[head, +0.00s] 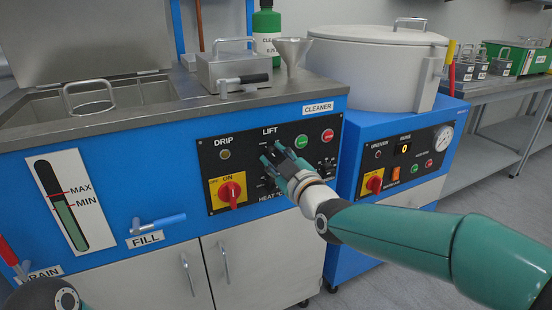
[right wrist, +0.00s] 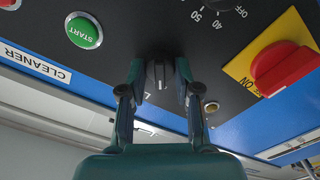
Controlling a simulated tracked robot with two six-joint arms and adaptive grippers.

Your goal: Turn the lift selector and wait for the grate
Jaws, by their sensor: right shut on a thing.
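The lift selector (right wrist: 159,72) is a small black knob with a pale pointer line on the cleaner's black control panel. It shows between the fingers of my right gripper (right wrist: 158,82) in the right wrist view, and the fingers are shut on it. In the head view my right gripper (head: 275,158) reaches the panel just below the LIFT label (head: 270,130) and hides the selector. The open tank (head: 30,107) is at the left, with a wire handle (head: 88,86) standing in it. I cannot make out the grate itself. My left gripper is not in view.
A red switch (head: 230,192) on a yellow plate is left of my right gripper. The green START button (head: 302,142) and a red button (head: 327,136) are up and right. A metal box (head: 228,70), a funnel (head: 292,55) and a green bottle (head: 266,28) stand on top.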

